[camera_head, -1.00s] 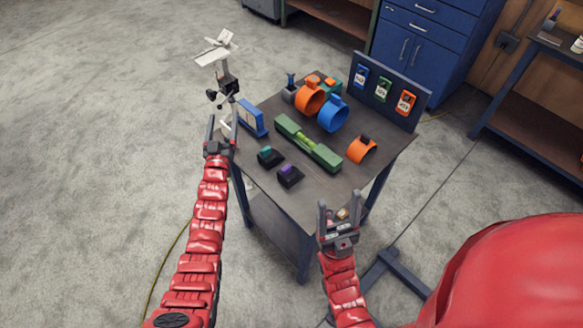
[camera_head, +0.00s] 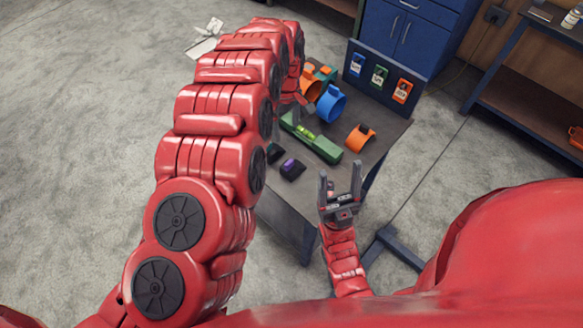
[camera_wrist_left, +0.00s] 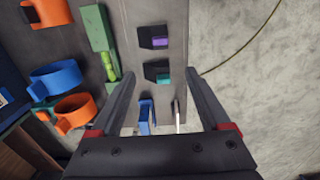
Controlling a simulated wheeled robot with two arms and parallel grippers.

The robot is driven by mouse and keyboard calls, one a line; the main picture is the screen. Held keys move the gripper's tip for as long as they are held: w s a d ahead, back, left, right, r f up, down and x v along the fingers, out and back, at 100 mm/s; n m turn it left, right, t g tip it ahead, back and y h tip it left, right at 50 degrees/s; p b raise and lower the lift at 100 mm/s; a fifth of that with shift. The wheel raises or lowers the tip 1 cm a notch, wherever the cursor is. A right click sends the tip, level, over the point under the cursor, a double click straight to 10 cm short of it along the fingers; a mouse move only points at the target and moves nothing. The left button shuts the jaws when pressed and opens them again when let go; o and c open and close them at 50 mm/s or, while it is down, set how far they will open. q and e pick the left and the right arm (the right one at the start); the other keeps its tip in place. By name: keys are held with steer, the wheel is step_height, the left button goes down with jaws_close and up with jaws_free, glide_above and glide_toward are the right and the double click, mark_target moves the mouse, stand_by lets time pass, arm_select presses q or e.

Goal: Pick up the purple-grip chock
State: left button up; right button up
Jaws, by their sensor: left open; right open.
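The purple-grip chock (camera_head: 291,170) is a dark block with a purple top piece on the table, near its front left edge. In the left wrist view it (camera_wrist_left: 153,38) lies beyond my fingertips. A teal-grip chock (camera_wrist_left: 157,71) sits beside it, roughly between my left fingertips in the picture. My left gripper (camera_wrist_left: 160,76) is open and empty above the table, fingers pointing down; in the head view my own arm largely hides it. My right gripper (camera_head: 340,170) is open and empty, in front of the table's front edge.
A green level (camera_head: 311,137) lies behind the chocks. An orange half-clamp (camera_head: 360,138) and a blue pipe clamp (camera_head: 331,104) stand further back. A panel (camera_head: 383,78) with several tagged clips borders the rear. A blue-framed item (camera_wrist_left: 147,115) lies near the left fingers.

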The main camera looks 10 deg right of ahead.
arm_select(q)
steer(key=b, duration=0.6)
glide_above(289, 162)
steer(key=w, duration=0.1)
step_height(289, 162, down, 8)
steer(key=f+p, duration=0.2)
steer(key=shift+a+f, duration=0.25)
steer(key=shift+f, duration=0.05)
steer(key=shift+s+f, duration=0.1)
steer(key=shift+f, duration=0.4)
steer(key=shift+s+f+p, duration=0.1)
steer(key=shift+f+p, duration=0.35)
steer(key=shift+p, duration=0.05)
steer(key=f+p, duration=0.1)
steer(key=f, duration=0.2)
steer(key=shift+s+d+p, duration=0.2)
steer(key=shift+s+p, duration=0.15)
steer(key=shift+f, duration=0.8)
jaws_close()
